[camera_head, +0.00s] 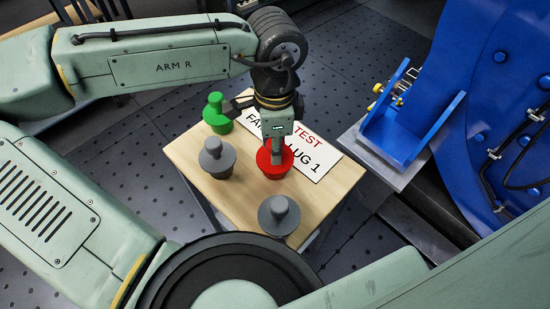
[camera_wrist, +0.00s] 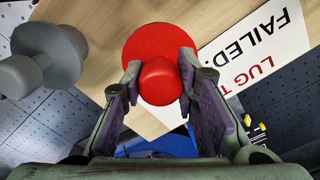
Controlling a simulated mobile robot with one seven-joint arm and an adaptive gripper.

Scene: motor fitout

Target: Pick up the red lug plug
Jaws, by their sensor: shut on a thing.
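The red lug plug (camera_head: 275,162) is on the wooden table, beside the printed sign, in the head view. My gripper (camera_head: 277,152) is above it with its fingers pointing down around its knob. In the wrist view the red plug (camera_wrist: 160,82) has its round knob between the two fingertips (camera_wrist: 160,75), which touch it on both sides. My gripper is shut on this knob. The head view does not make clear whether the plug's base touches the table or is slightly lifted.
A green plug (camera_head: 217,113) stands at the table's back left, a grey plug (camera_head: 215,158) at left, and another grey plug (camera_head: 279,215) at the front. A white sign (camera_head: 318,165) lies on the wooden table (camera_head: 240,192). A blue bracket (camera_head: 405,130) stands at right.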

